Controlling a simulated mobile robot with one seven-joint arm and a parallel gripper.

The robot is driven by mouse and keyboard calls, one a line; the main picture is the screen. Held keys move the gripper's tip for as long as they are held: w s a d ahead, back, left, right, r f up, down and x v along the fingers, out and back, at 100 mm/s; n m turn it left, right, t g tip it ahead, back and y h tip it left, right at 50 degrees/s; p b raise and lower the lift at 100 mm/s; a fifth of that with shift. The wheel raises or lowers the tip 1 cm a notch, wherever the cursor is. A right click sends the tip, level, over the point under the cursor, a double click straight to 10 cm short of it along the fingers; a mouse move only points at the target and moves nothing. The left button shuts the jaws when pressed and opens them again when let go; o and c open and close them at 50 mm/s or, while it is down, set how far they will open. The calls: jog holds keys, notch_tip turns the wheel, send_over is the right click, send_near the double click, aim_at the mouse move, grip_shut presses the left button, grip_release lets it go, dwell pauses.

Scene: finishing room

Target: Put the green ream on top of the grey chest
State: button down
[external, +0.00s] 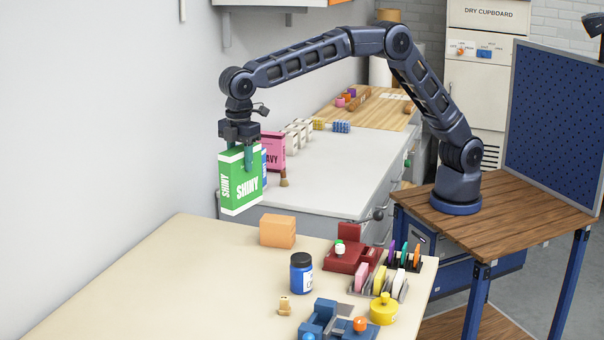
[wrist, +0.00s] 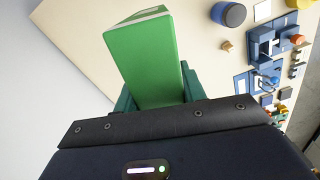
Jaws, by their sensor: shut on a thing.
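The green ream (external: 232,196), a box marked "SHINY", hangs upright in my gripper (external: 244,150). The ream is in the air, in front of the near left end of the grey chest (external: 335,180) in the external view. The chest has a pale flat top and drawers on its side. In the wrist view the green ream (wrist: 143,62) sits between the green fingers of my gripper (wrist: 158,95), above the cream table. The ream hides part of the chest's left end.
A pink box (external: 273,150), a blue box partly hidden by the green ream, and a small brush (external: 284,178) stand on the chest. White blocks (external: 297,133) are farther back. The cream table (external: 180,270) holds an orange block (external: 277,231) and a blue jar (external: 301,275). The chest top's middle is clear.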

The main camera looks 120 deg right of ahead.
jog(key=s+d+f+m, duration=0.1)
jog(key=s+d+m, duration=0.25)
jog(key=d, duration=1.55)
jog(key=s+d+f+m, duration=0.1)
jog(key=s+d+m, duration=0.25)
jog(key=d, duration=1.55)
jog(key=s+d+f+m, duration=0.1)
jog(key=s+d+m, duration=0.3)
jog(key=s+d, duration=1)
jog(key=s+d+f+m, duration=0.1)
jog(key=s+d+m, duration=0.4)
jog(key=s+d, duration=0.95)
jog(key=w+d+f, duration=0.2)
jog(key=f, duration=0.7)
jog(key=w+d+f, duration=0.2)
jog(key=f, duration=0.8)
jog(key=shift+w+f, duration=0.2)
jog(key=shift+f, duration=0.2)
jog(key=c, duration=0.8)
grip_release()
jog(key=shift+f, duration=0.1)
